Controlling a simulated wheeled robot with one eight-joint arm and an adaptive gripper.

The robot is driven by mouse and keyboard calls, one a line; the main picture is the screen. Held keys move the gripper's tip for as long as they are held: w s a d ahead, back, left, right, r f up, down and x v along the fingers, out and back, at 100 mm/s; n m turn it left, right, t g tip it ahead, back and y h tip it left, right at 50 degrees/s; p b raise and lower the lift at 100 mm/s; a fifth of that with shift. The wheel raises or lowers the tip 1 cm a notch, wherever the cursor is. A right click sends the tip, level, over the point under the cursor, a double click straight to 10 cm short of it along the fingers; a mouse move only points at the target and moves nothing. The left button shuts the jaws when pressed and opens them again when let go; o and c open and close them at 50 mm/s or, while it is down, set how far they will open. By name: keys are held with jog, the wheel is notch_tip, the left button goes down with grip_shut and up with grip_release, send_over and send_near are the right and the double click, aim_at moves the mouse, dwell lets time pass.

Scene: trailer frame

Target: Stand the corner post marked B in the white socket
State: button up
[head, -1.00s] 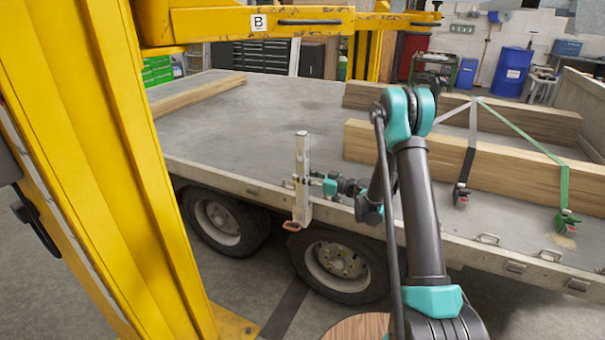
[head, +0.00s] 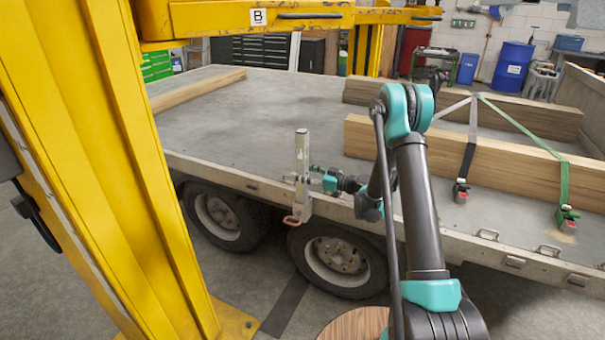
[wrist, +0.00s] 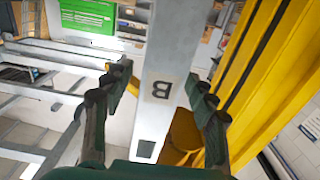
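The pale corner post (head: 302,152) is upright at the trailer's near side edge in the head view. In the wrist view, the post (wrist: 172,55) runs between my fingers, with a B label on its face, seen rotated. My gripper (wrist: 160,74) has a finger on each side of the post. A gap shows on the left; the right finger is close to or touching the post. In the head view, my gripper (head: 314,180) is at the post's mid-height. A wider pale piece (head: 301,207) with a reddish handle is at its foot; I cannot tell whether this is the white socket.
The trailer bed (head: 250,115) is mostly bare, with timber beams (head: 470,160) strapped on the right and another (head: 200,88) at far left. A yellow frame (head: 95,150) stands close on the left; its overhead arm carries a B sign (head: 259,17). Wheels (head: 340,260) lie below.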

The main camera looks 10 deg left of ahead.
jog(key=shift+d, duration=0.1)
jog(key=v, duration=1.2)
jog(key=s+d+r+m+g+h, duration=0.1)
jog(key=s+d+m+h, duration=0.1)
jog(key=s+m+h, duration=0.35)
jog(key=s+d+r+m+g+h, duration=0.1)
jog(key=s+d+r+m+h, duration=0.15)
jog(key=s, duration=0.65)
jog(key=s+d+f+m+h, duration=0.1)
jog(key=s+d+m+h, duration=0.2)
jog(key=s+d, duration=0.3)
jog(key=s+d+f+m+h, duration=0.2)
jog(key=s+d+h, duration=0.4)
jog(key=s, duration=0.7)
jog(key=shift+s+d+f+m, duration=0.3)
jog(key=shift+d+m, duration=0.2)
jog(key=shift+d, duration=0.1)
